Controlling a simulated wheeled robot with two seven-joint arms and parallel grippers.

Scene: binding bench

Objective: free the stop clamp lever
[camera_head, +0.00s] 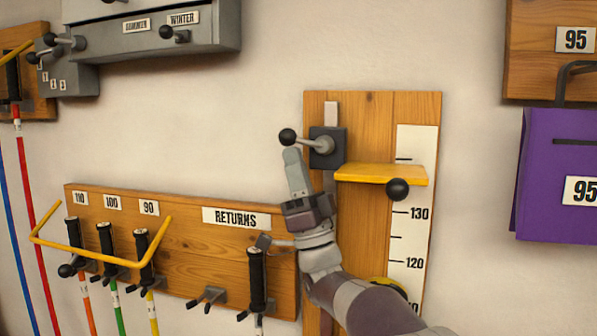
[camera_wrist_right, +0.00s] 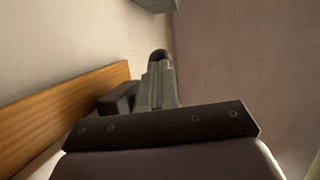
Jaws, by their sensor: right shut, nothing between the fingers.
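The stop clamp lever (camera_head: 304,142) is a short grey arm with a black ball knob at its left end. It points left and slightly up from a dark clamp block (camera_head: 335,157) on the wooden scale board (camera_head: 369,112). A yellow stop (camera_head: 378,174) with a black knob sits just below and right of the block. My right gripper (camera_head: 291,152) is shut and points up, its tips just under the lever's knob. I cannot tell whether they touch. In the right wrist view, the shut fingers (camera_wrist_right: 157,85) show with a dark round end beyond them. My left gripper is out of view.
A wooden rack marked RETURNS (camera_head: 236,217) with hanging handles and a yellow bar is at lower left. A grey box (camera_head: 150,40) marked WINTER hangs at upper left. A purple holder (camera_head: 558,165) marked 95 is at right. The wall above the lever is bare.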

